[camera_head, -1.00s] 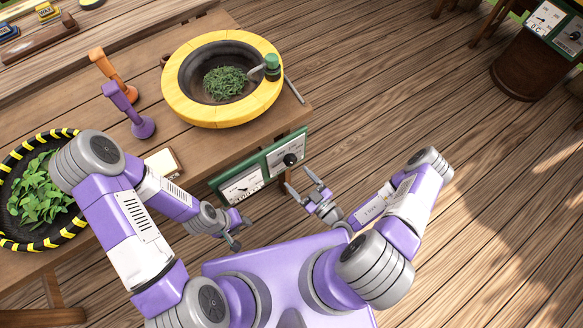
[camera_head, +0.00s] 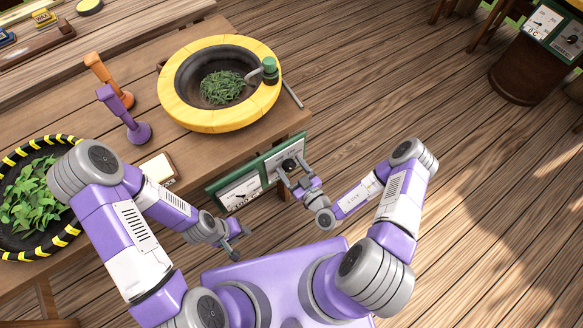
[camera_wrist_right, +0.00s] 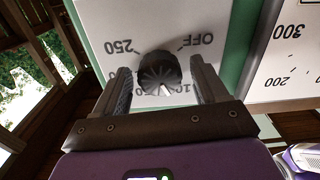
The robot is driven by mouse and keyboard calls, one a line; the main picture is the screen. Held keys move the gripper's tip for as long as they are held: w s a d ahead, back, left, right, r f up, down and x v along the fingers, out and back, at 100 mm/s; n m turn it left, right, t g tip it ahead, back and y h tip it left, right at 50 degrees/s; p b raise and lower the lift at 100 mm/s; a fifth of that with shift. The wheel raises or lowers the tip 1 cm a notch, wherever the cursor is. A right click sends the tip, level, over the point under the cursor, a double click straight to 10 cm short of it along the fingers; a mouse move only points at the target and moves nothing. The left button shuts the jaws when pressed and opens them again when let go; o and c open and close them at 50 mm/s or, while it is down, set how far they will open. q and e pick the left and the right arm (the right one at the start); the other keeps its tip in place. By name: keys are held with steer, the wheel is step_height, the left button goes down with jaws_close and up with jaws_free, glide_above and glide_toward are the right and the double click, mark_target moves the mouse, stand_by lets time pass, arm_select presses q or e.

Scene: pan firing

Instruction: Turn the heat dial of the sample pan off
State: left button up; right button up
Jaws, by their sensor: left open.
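The heat dial (camera_head: 289,164) is a black knob on a white, green-framed panel at the table's front edge, below the yellow-rimmed pan (camera_head: 176,107) holding green leaves. In the right wrist view the dial (camera_wrist_right: 159,72) shows with OFF at its upper right and 250 at its upper left; its pointer is hard to make out. My right gripper (camera_head: 293,177) is at the panel, and its fingers (camera_wrist_right: 162,82) stand open on either side of the knob, with visible gaps. My left gripper (camera_head: 240,241) is open and empty, below the panel.
A temperature gauge (camera_head: 240,192) sits beside the dial. A black-and-yellow pan of leaves (camera_head: 73,233) stands at the left. Purple (camera_head: 137,125) and orange (camera_head: 100,70) tools stand on the table. Another panel (camera_head: 559,30) is at the upper right. Open wooden floor lies right.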

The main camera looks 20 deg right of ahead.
steer(key=c, duration=1)
steer(key=shift+r, duration=0.1)
steer(key=shift+r+n+p, duration=0.1)
steer(key=shift+n+p, duration=0.7)
steer(key=shift+n, duration=0.2)
steer(key=n+p, duration=0.1)
steer(key=n, duration=0.1)
steer(key=shift+n+p, duration=0.3)
steer(key=shift+p, duration=0.05)
steer(key=n+p, duration=0.3)
steer(key=n, duration=0.2)
steer(key=shift+a, duration=0.1)
steer(key=n+p, duration=0.2)
steer(key=n, duration=0.3)
steer(key=shift+n+p, duration=0.4)
steer(key=shift+a+n+p, duration=0.1)
steer(key=shift+n+p, duration=0.85)
steer(key=shift+n, duration=1.25)
steer(key=shift+f, duration=0.2)
